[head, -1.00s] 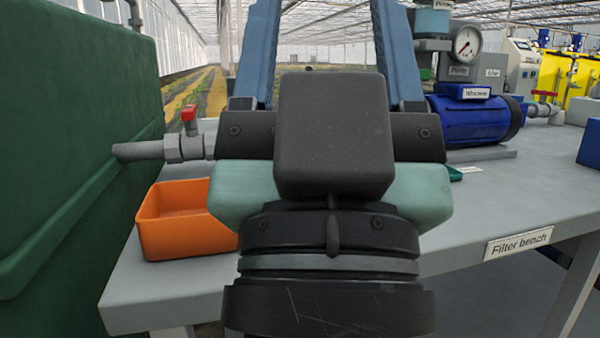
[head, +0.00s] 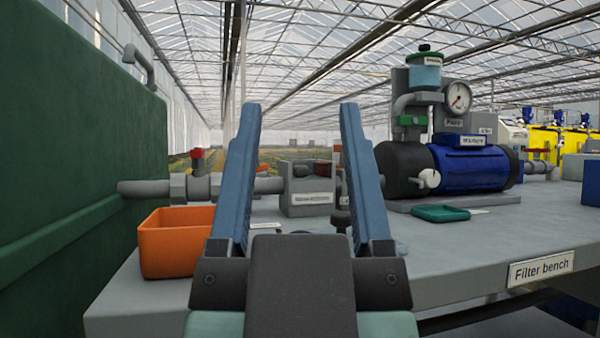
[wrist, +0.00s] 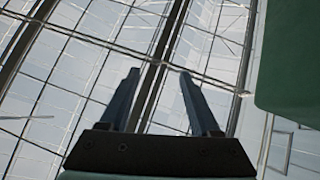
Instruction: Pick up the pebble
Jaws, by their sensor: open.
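I cannot make out the pebble for certain in either view. My gripper (head: 300,110) is open and empty, its two blue fingers pointing up in front of the filter bench (head: 470,262) in the head view. The fingers and the dark wrist block hide part of the bench top. In the wrist view my gripper (wrist: 158,75) also shows open, with only the greenhouse roof behind it and nothing between the fingers.
An orange bin (head: 172,250) stands at the bench's left end beside a green tank (head: 75,180). A grey labelled box (head: 308,205) with small items shows between the fingers. A blue pump (head: 465,172) and a green tray (head: 440,213) are on the right. The bench's front right is clear.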

